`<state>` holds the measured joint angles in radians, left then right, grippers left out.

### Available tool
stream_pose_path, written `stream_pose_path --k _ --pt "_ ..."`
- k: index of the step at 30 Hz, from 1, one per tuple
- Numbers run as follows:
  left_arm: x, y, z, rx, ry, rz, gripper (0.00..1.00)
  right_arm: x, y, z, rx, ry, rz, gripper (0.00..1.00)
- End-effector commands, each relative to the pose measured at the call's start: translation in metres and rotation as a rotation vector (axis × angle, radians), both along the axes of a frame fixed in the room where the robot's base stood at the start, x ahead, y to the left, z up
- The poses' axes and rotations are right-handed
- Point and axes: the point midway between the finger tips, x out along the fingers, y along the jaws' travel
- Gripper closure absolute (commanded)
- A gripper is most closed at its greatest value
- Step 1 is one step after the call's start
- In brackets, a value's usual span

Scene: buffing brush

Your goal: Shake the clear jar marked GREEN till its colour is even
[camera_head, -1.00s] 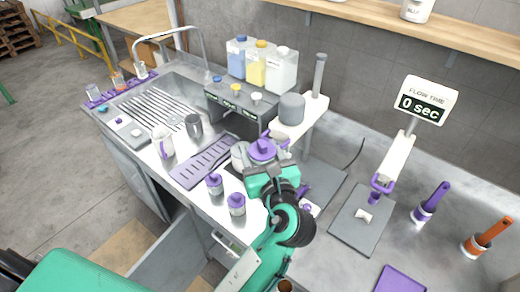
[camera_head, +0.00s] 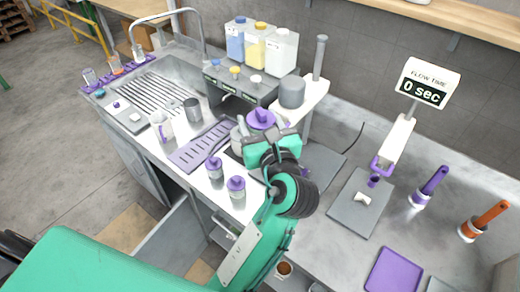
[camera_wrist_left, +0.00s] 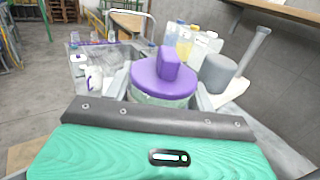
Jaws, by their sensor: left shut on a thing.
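My left gripper (camera_head: 268,138) is shut on a jar with a purple knobbed lid (camera_head: 261,118), held upright above the counter. In the left wrist view the lid (camera_wrist_left: 164,78) sits between the two fingers, and a strip of pale greenish clear body (camera_wrist_left: 160,100) shows below it. The fingers and lid hide most of the body. No marking on it can be read, and I cannot tell whether its colour is even. My right gripper is out of view.
Behind the held jar stand a grey dispenser box (camera_head: 240,85) with several bottles and a grey cylinder (camera_head: 291,92) on a white stand. A purple slotted rack (camera_head: 200,147) lies left. A purple tray (camera_head: 394,270) and flow-time display (camera_head: 428,84) are right.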

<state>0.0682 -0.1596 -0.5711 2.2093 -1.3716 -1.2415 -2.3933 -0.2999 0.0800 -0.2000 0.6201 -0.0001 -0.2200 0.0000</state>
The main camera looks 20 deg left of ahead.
Motion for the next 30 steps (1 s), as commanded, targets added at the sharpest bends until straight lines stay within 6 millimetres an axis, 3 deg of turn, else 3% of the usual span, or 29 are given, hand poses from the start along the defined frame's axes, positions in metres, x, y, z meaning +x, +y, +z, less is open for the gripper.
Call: stream_pose_path --k 3,5,9,11,13,15,16,18,20,21,24,25,26,28,30 --pt "-0.001 0.001 -0.057 0.02 0.025 -0.002 0.73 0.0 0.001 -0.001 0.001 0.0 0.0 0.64" --pt "0.0 0.0 -0.069 0.014 0.016 -0.001 0.73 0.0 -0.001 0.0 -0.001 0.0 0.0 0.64" --pt "0.0 0.0 -0.004 -0.007 -0.002 0.001 0.73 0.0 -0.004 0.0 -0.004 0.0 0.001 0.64" --pt "0.0 0.0 -0.009 0.007 0.011 0.0 0.73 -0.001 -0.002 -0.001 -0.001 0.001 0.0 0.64" --pt "0.0 0.001 -0.052 0.022 0.026 -0.001 0.73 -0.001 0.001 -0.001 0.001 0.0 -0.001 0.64" --pt "0.0 0.0 -0.069 0.013 0.016 -0.001 0.73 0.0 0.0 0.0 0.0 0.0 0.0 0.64" --pt "0.0 0.0 -0.061 0.006 0.008 0.0 0.73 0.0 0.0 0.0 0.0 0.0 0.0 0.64" --pt "0.0 -0.001 -0.018 -0.01 -0.006 0.0 0.73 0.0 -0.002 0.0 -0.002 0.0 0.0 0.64" --pt "0.0 0.0 -0.001 -0.003 0.0 0.001 0.73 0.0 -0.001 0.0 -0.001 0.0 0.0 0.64" --pt "0.0 0.0 -0.009 0.007 0.011 0.0 0.73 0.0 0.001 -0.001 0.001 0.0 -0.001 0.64" --pt "0.0 0.0 -0.064 0.02 0.022 -0.001 0.73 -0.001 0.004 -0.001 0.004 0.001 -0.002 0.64" --pt "0.0 0.0 -0.068 0.014 0.018 -0.001 0.73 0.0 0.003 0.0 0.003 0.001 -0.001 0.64" --pt "0.0 0.0 -0.065 0.008 0.011 0.0 0.73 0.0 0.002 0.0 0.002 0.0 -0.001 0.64" --pt "0.0 -0.001 -0.023 -0.01 -0.006 0.0 0.73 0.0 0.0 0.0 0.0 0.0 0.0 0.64" --pt "0.0 0.0 -0.001 -0.003 0.0 0.001 0.73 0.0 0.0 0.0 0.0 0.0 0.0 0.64"
